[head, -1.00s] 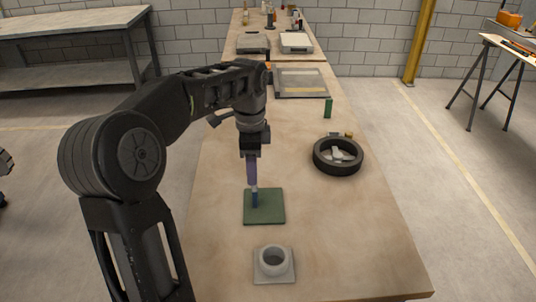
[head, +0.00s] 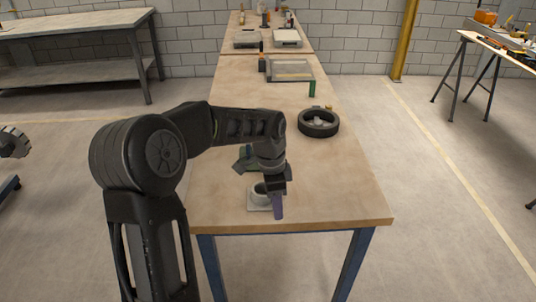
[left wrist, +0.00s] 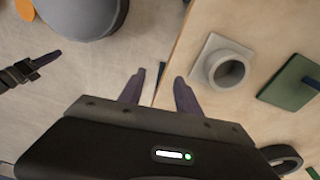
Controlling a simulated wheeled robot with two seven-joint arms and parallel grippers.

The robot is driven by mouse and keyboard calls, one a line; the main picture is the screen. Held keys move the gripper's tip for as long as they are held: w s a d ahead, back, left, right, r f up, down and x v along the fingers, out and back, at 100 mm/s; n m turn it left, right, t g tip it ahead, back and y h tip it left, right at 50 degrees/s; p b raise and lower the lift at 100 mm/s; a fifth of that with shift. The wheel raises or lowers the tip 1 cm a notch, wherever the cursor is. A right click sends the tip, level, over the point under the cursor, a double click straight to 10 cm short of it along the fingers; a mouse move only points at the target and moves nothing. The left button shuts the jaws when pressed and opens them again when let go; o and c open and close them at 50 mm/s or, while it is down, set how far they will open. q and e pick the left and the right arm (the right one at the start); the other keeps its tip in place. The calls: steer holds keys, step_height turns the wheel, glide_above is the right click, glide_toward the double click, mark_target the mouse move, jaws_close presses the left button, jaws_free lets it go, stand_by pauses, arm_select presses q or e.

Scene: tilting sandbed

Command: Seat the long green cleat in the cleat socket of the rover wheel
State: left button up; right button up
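The long green cleat (head: 312,89) stands upright on the far right part of the table. The black rover wheel (head: 319,131) lies flat nearer, with light parts inside its rim; I cannot make out its cleat socket. My left gripper (head: 278,207) points down at the near edge of the table, beside the grey ring, well short of cleat and wheel. In the left wrist view its purple fingers (left wrist: 160,87) are apart with nothing between them.
A grey ring on a square plate (left wrist: 227,68) and a green plate (left wrist: 288,90) with a blue peg sit on the near table (head: 340,185). A shallow tray (head: 290,70) lies farther back. A small tan block (head: 329,107) is behind the wheel. Table right of the ring is clear.

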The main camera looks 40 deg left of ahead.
arm_select(q)
steer(key=s+d+f+n+h, duration=0.1)
steer(key=s+d+f+n, duration=0.1)
steer(key=d+f, duration=0.6)
steer(key=s+d+f+n+h, duration=0.1)
steer(key=s+d+f+n, duration=0.1)
steer(key=d+f, duration=0.6)
steer(key=s+d+f+n, duration=0.3)
steer(key=s+d+f, duration=0.2)
steer(key=s, duration=0.3)
steer(key=s+d+f+n+h, duration=0.1)
steer(key=s+d+f+n, duration=0.3)
steer(key=s+f, duration=0.4)
steer(key=shift+s+d, duration=0.55)
steer(key=shift+s, duration=0.2)
steer(key=shift+w, duration=0.1)
steer(key=shift+c, duration=0.4)
